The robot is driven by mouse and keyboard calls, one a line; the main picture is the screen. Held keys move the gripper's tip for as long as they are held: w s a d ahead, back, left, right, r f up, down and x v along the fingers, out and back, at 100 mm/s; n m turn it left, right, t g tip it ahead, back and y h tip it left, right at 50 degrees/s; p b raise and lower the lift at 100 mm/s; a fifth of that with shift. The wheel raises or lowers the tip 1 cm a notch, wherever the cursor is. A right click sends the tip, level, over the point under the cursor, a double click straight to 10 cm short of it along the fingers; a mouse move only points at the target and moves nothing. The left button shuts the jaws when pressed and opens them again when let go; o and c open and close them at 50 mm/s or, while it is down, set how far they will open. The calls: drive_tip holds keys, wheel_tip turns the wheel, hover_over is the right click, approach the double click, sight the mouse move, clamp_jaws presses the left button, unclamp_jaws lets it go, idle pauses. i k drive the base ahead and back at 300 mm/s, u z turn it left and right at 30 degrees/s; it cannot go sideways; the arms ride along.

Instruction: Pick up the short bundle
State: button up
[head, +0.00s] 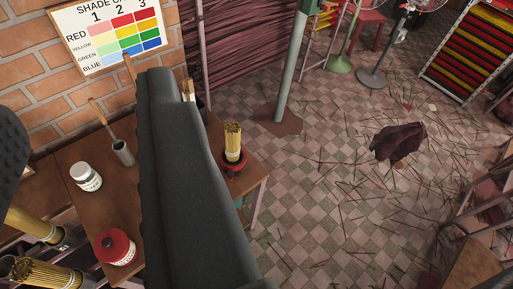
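A yellow-tan bundle of sticks (232,137) stands upright in a red holder (233,168) on the right corner of the brown table. It is short and stands just right of my gripper's large dark finger. Two more yellow bundles lie at the lower left, an upper one (32,224) and a lower one (45,272), both partly cut off by the picture edge. I cannot tell their full length. My gripper (82,95) shows one long dark finger in the middle and a textured dark pad at the left edge. The fingers are wide apart with nothing held between them.
The table (72,150) also bears a white jar (86,177), a red-lidded jar (115,247) and a metal cup with a brush (123,152). A green post (294,65) stands behind. Loose sticks litter the open checkered floor at right, around a dark cloth (398,141).

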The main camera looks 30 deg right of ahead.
sight(232, 129)
drive_tip(key=i, duration=1)
drive_tip(key=z, duration=0.05)
